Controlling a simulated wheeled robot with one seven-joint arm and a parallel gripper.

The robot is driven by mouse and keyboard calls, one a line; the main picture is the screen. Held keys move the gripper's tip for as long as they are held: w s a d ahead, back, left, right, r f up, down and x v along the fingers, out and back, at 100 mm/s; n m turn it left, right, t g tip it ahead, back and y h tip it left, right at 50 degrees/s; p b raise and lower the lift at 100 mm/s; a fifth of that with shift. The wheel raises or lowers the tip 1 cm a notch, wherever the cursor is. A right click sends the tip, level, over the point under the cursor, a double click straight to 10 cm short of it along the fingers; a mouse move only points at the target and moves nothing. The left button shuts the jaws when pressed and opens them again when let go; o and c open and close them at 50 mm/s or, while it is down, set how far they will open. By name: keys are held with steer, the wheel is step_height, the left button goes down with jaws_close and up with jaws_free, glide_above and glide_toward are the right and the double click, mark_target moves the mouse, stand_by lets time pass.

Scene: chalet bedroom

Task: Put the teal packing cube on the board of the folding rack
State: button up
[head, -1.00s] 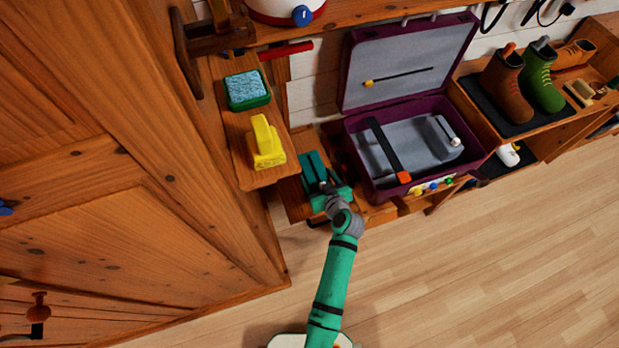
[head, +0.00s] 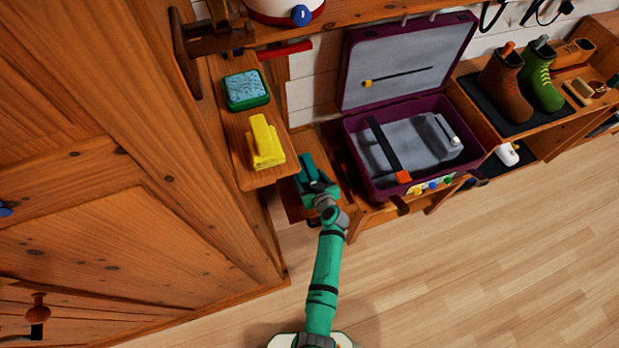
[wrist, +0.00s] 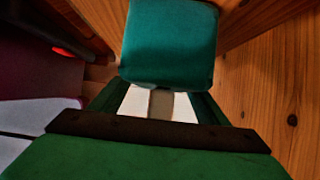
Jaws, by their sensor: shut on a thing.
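The teal packing cube (head: 307,170) is held in my gripper (head: 318,187), just left of the open purple suitcase. In the wrist view the teal cube (wrist: 168,42) sits at the tips of my gripper (wrist: 160,104), which is shut on it. The cube is beside the narrow wooden shelf with yellow and green things on it. A lower wooden surface (head: 284,200) shows partly under and left of the cube; I cannot tell whether it is the folding rack's board. My gripper hides part of the cube and what lies below.
The purple suitcase (head: 376,187) stands open to the right, with grey contents. A yellow item (head: 266,146) and a green box (head: 246,90) lie on the narrow shelf (head: 240,140). A wooden cabinet fills the left. Boots (head: 507,85) stand at the right. Floor at lower right is clear.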

steer(key=o, duration=1.3)
steer(key=shift+f, duration=0.1)
steer(key=s+d+r+m+h, duration=0.15)
steer(key=s+r, duration=0.25)
steer(key=s, duration=1.1)
steer(key=s+r+m+h, duration=0.25)
steer(key=s+r, duration=0.25)
steer(key=s, duration=1.1)
steer(key=s+a+r+t, duration=0.1)
steer(key=s+r, duration=0.3)
steer(key=r, duration=0.2)
steer(key=s+a+r+t, duration=0.1)
steer(key=s+r, duration=0.3)
steer(key=r, duration=0.3)
steer(key=s+a+r+t, duration=0.1)
steer(key=s+r, duration=0.3)
steer(key=r, duration=0.2)
steer(key=shift+s+a+r+t, duration=0.1)
steer(key=shift+s+r+t, duration=0.1)
steer(key=shift+r+t, duration=0.2)
